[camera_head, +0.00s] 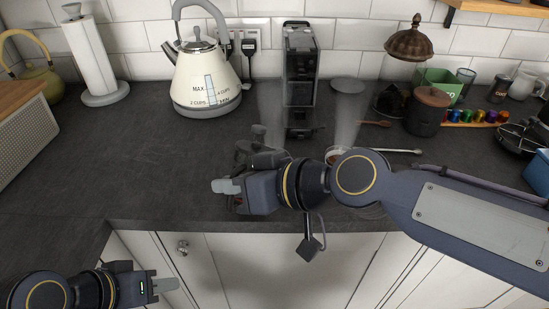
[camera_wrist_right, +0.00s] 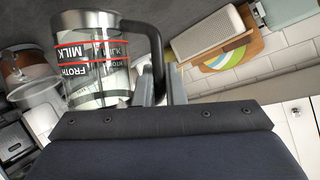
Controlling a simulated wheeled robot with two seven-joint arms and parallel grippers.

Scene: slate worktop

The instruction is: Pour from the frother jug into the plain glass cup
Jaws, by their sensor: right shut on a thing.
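The frother jug (camera_wrist_right: 98,60) is clear glass with red bands and "FROTH MILK" lettering; it fills the upper left of the right wrist view, which appears upside down. My right gripper (camera_head: 228,187) is shut on the jug's dark handle (camera_wrist_right: 157,45), with its fingers on either side of it (camera_wrist_right: 160,88). In the head view I cannot clearly make out the jug near the gripper. A clear glass cup (camera_wrist_right: 42,92) with something brown at one end stands beside the jug in the wrist view. My left gripper (camera_head: 162,285) is low at the left, away from the worktop objects; its opening is unclear.
A cream kettle (camera_head: 207,78) and a black coffee machine (camera_head: 300,65) stand at the back. A brown-lidded dark canister (camera_head: 428,112), a spoon (camera_head: 402,151) and coffee capsules (camera_head: 476,116) are at the right. A paper towel roll (camera_head: 92,55) stands at the left. The worktop's left-centre is clear.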

